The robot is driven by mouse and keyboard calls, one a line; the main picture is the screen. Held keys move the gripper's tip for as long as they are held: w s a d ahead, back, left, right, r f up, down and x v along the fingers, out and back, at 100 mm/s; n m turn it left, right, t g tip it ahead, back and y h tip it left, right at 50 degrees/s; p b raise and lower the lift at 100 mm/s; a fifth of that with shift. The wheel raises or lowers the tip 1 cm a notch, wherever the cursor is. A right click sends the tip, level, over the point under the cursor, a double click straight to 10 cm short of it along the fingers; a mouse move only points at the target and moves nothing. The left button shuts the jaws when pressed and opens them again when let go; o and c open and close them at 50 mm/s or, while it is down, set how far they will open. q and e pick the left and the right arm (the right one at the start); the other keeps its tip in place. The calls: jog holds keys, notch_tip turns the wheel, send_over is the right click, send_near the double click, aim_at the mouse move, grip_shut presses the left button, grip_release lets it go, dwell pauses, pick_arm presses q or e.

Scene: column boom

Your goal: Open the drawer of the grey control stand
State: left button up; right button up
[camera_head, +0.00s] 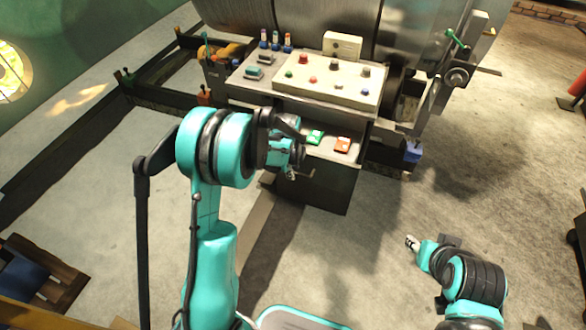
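The grey control stand (320,185) stands at the centre with a sloped button panel on top. Below the panel, a shallow drawer (326,153) appears to stick out towards me, with a green item (315,137) and an orange-red item (343,144) in it. My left gripper (291,160) is at the left front of this drawer; its own wrist hides the drawer's left part and handle. I cannot tell whether its fingers are open or touch the drawer. My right gripper (411,243) is low at the right, apart from the stand; its fingers are too small to read.
A large metal drum (310,25) lies behind the stand. A crank mechanism (457,75) and a blue block (413,151) are at its right. A dark frame (60,150) runs along the left. A wooden crate (40,272) sits lower left. The floor right of the stand is clear.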

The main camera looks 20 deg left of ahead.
pick_arm(q)
jog(key=shift+r, duration=0.1)
notch_tip(320, 180, up, 12)
jog(key=s, duration=0.2)
jog(key=shift+s+f, duration=0.15)
jog(key=shift+f, duration=0.05)
dwell(0.3)
jog(key=s+d+r+n+t, duration=0.2)
jog(key=s+r+n, duration=0.55)
jog(key=s, duration=0.25)
jog(key=s+d+n+t, duration=0.1)
jog(key=s+n+t, duration=0.2)
jog(key=s+n, duration=0.7)
jog(key=shift+s+d+f+n, duration=0.3)
jog(key=shift+s+d+n, duration=0.05)
jog(key=shift+s, duration=0.9)
